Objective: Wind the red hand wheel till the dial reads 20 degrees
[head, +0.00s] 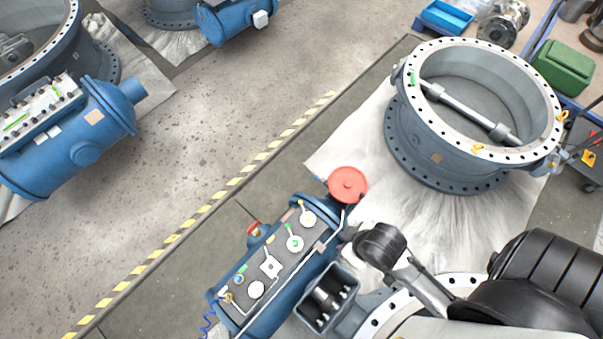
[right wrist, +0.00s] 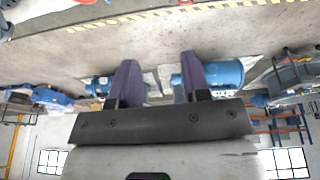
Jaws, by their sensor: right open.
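The red hand wheel (head: 348,185) is at the upper right end of a blue gearbox (head: 276,325) in the head view. Nothing is touching the wheel in that view. Several pale round or square indicator plates sit on the gearbox's grey top; a round one with a green mark (head: 295,243) is near the wheel. I cannot tell which is the dial, and no reading is legible. My right gripper (right wrist: 160,62) shows in the right wrist view, with two dark purple fingers apart and nothing between them. My left gripper is not in view.
A large flanged valve ring (head: 424,136) stands on a pale sheet at the upper right. Another blue gearbox and valve (head: 85,140) are at the left. Open concrete floor lies between them, crossed by a yellow-striped line (head: 190,222). A green box (head: 562,66) stands at the far right.

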